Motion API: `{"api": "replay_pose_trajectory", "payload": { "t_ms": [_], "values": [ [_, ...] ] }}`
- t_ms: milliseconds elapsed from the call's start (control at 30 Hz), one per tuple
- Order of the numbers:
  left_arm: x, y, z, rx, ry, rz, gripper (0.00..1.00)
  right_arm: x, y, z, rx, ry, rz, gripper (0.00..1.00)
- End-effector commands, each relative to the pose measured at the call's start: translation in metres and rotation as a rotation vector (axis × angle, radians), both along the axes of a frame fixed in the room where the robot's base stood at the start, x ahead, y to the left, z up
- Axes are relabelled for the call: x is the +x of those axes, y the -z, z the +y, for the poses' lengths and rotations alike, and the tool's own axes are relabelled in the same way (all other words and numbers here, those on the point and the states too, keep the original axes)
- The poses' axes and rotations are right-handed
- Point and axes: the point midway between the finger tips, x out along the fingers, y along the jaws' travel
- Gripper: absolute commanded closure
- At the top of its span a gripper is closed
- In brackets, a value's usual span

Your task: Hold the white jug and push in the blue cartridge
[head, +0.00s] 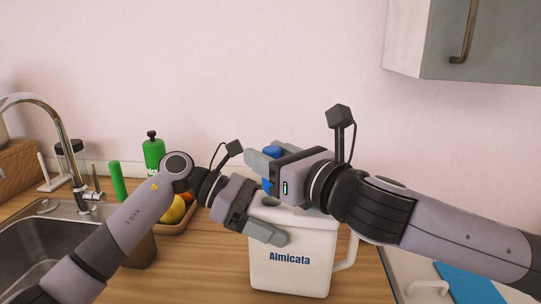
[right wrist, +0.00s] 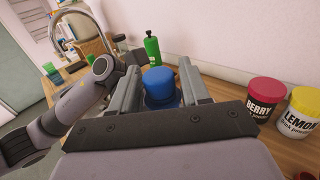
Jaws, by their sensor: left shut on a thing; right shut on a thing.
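The white jug (head: 290,273) stands upright on the wooden counter, with "Almicata" on its front and a handle on its right side. The blue cartridge (head: 271,153) shows just above the jug's top, partly hidden by my right gripper. My right gripper (head: 258,165) is shut on the blue cartridge over the jug. In the right wrist view the cartridge (right wrist: 158,84) sits between the two fingers. My left gripper (head: 262,215) is lower and is shut on the jug near its upper left side. Where the cartridge meets the jug is hidden.
A sink (head: 40,250) with a tap (head: 62,135) is at the left. A green bottle (head: 153,153) and a fruit tray (head: 180,219) stand behind my left arm. BERRY (right wrist: 263,98) and LEMON (right wrist: 299,112) tubs show at the right wrist view's right. A cabinet (head: 455,45) hangs upper right.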

Motion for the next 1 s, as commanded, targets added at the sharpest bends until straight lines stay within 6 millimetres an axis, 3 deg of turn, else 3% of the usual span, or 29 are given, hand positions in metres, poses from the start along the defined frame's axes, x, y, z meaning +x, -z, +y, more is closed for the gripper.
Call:
{"api": "replay_pose_trajectory", "payload": {
  "t_ms": [1000],
  "values": [
    [0.000, -0.001, 0.000, -0.002, -0.001, -0.001, 0.70, 0.000, 0.010, 0.000, 0.001, 0.000, 0.001, 0.86]
  ]
}}
